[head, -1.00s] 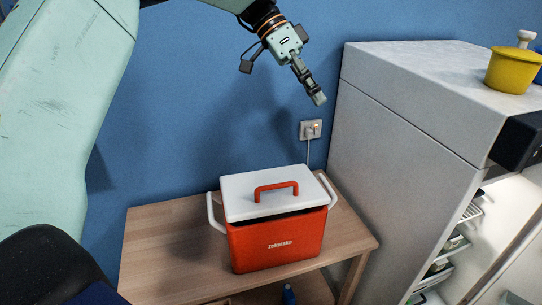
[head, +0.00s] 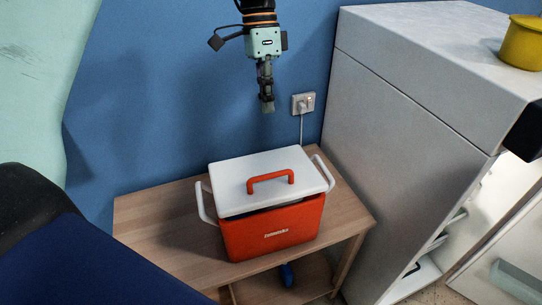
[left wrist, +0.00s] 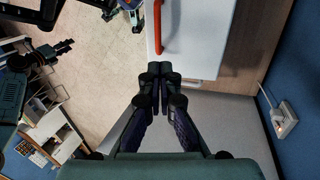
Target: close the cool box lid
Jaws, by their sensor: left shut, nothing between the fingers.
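The cool box (head: 275,232) is a red-orange box with white side handles, standing on a wooden table. Its white lid (head: 225,173) with a red handle (head: 270,178) lies over the top, tilted. A dark gap shows under its front edge. My left gripper (head: 267,106) points down above the back of the lid, apart from it, shut and empty. In the left wrist view, the shut fingertips (left wrist: 160,68) appear over the lid's edge, with the lid (left wrist: 200,40) beyond them.
The wooden table (head: 150,225) has bare room left of the box. A tall white cabinet (head: 390,130) stands close on the right, with a yellow pot (head: 522,45) on top. A wall socket (head: 303,103) with a cable is behind. A blue object (head: 287,274) is below the tabletop.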

